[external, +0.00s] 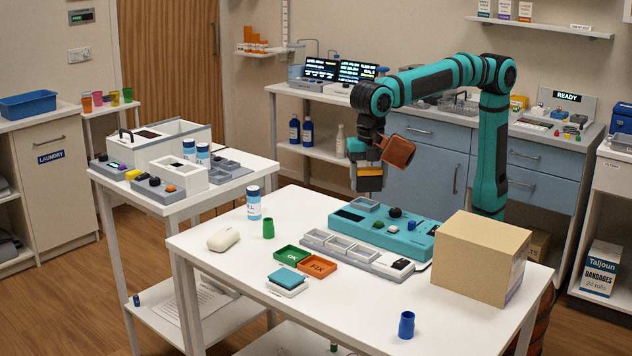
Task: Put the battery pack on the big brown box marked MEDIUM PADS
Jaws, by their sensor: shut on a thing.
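My gripper (369,183) hangs above the back of the white table, pointing down. It is shut on a small yellow and dark block, which looks like the battery pack (370,182), held well above the table. The big brown box (480,262) stands on the right part of the white table, to the right of my gripper and lower. Its top is flat and bare. A purplish label shows on its right side, but I cannot read it. A brown-orange piece (398,150) shows at the right of my wrist; I cannot tell what it is.
A teal device (385,232) lies left of the box, with a row of grey trays (345,247) before it. Green and orange trays (317,267), a blue cup (407,325) and a white bottle (254,205) stand on the white table (350,320). Its front middle is clear.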

